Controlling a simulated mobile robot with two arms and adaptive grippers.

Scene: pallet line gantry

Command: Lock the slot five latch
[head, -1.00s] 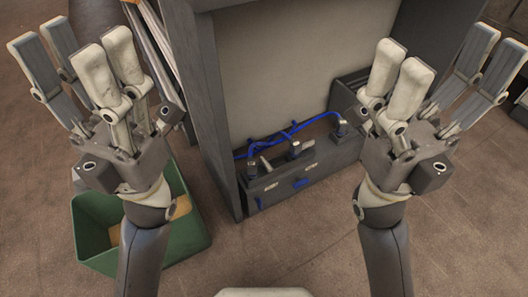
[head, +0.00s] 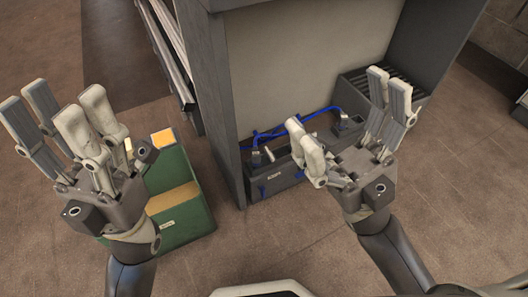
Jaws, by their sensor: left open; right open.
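A low dark grey box (head: 284,181) with connectors, small levers and pale labels stands at the foot of the tall cabinet. A pale lever (head: 268,155) sticks up near its left end. I cannot read the labels or tell which part is the slot five latch. My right gripper (head: 345,112) is open and empty. In the head view it overlaps the box's right part and hides some of it; I see no clear contact. My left gripper (head: 62,108) is open and empty, well left of the box and partly in front of the green bin.
Blue cables (head: 325,113) loop between black connectors on the box. A dark slotted unit (head: 412,92) stands behind my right gripper. The grey cabinet side (head: 213,100) rises left of the box. A green bin (head: 190,228) with orange-yellow contents stands on the floor. Floor in front is clear.

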